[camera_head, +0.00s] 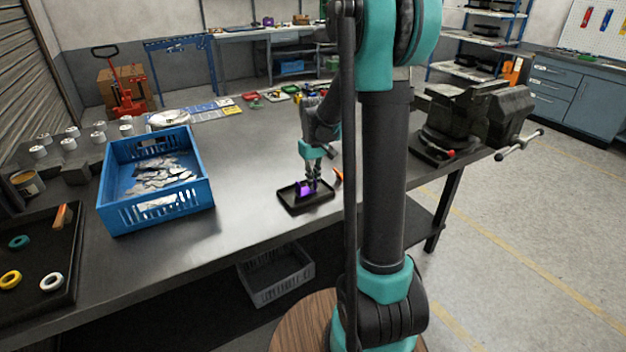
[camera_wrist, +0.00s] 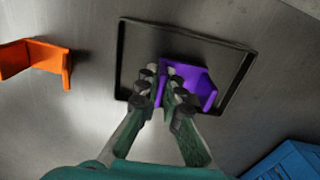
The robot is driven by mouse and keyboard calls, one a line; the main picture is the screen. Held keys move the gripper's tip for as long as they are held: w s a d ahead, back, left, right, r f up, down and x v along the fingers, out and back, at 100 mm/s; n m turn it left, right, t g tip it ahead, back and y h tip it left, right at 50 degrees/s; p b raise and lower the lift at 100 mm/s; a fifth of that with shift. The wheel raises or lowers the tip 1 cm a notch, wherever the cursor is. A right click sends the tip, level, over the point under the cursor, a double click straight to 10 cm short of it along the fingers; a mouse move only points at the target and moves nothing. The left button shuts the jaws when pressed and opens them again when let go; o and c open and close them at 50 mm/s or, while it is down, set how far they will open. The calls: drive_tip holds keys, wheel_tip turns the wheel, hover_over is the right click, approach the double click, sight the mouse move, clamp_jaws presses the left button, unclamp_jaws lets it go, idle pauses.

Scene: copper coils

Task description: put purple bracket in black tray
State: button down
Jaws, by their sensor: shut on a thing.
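The purple bracket (camera_head: 304,189) is over the small black tray (camera_head: 292,208) on the workbench. In the wrist view the purple bracket (camera_wrist: 204,84) shows within the outline of the black tray (camera_wrist: 124,52). My gripper (camera_head: 313,184) reaches down from above and is shut on one upright wall of the bracket. The fingertips also show in the wrist view (camera_wrist: 163,88), one on each side of that wall. I cannot tell whether the bracket touches the tray floor.
An orange bracket (camera_wrist: 36,60) lies beside the tray. A blue crate (camera_head: 150,205) with flat metallic pieces stands left of the tray. A large black tray (camera_head: 30,305) with rings is at the far left. A vise (camera_head: 478,118) stands at the right.

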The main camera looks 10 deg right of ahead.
drive_tip(key=shift+f, duration=0.1)
drive_tip(key=c, duration=1.6)
unclamp_jaws()
drive_tip(key=shift+r, duration=3.55)
drive_tip(key=shift+s, duration=0.15)
drive_tip(key=s+f, duration=0.1)
drive_tip(key=s, duration=0.2)
drive_tip(key=s+f+m+t, duration=0.1)
drive_tip(key=s, duration=0.3)
drive_tip(key=s+f+t, duration=0.1)
drive_tip(key=s, duration=0.3)
drive_tip(key=shift+d+f+m, duration=0.2)
drive_tip(key=shift+d+m, duration=0.2)
drive_tip(key=s+f, duration=0.2)
drive_tip(key=s, duration=0.2)
drive_tip(key=s+f+m+t, duration=0.1)
drive_tip(key=s+f, duration=0.1)
drive_tip(key=s, duration=0.1)
drive_tip(key=s+f+m+t, duration=0.1)
drive_tip(key=s, duration=0.3)
drive_tip(key=shift+s+d+f, duration=0.3)
drive_tip(key=shift+f, duration=0.1)
